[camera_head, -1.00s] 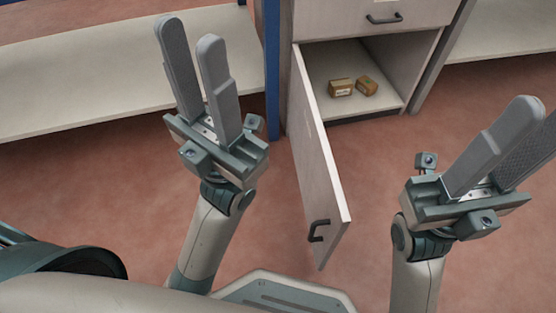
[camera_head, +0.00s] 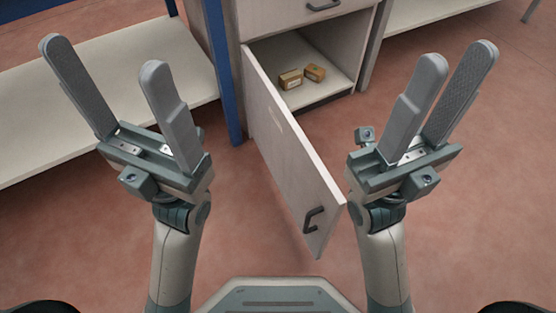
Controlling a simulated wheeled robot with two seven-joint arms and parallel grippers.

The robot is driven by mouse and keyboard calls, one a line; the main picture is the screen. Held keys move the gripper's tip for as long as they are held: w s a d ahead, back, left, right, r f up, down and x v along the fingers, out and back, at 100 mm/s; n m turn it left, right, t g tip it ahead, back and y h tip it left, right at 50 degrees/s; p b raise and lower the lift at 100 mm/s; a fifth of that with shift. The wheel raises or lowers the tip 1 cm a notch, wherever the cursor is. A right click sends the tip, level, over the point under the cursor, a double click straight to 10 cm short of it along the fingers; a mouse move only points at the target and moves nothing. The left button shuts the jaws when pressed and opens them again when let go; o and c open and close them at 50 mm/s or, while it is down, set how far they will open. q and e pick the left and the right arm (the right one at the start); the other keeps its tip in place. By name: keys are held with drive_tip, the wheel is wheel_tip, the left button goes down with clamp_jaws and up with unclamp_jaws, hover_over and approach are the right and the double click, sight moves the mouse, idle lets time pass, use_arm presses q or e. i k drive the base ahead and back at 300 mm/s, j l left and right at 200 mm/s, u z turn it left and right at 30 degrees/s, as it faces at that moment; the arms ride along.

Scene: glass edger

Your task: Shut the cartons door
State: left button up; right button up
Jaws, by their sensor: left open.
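The cartons door (camera_head: 285,150) is a pale panel hinged at the left side of a low cabinet compartment (camera_head: 330,88). It stands wide open, swung out toward me, with a dark handle (camera_head: 314,219) near its free end. Two small brown cartons, one at the left (camera_head: 291,80) and one at the right (camera_head: 315,72), sit inside on the compartment floor. My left gripper (camera_head: 106,80) is open and empty, left of the door. My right gripper (camera_head: 448,77) is open and empty, right of the door. Neither appears to touch the door.
A drawer with a dark handle (camera_head: 322,5) is above the compartment. A blue post (camera_head: 221,75) stands left of the cabinet. Low pale shelves extend at the left (camera_head: 60,130) and right (camera_head: 430,10). The reddish floor (camera_head: 470,210) around the door is clear.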

sight(314, 200)
drive_tip(key=k+j+z, duration=0.25)
drive_tip(key=k+j, duration=0.65)
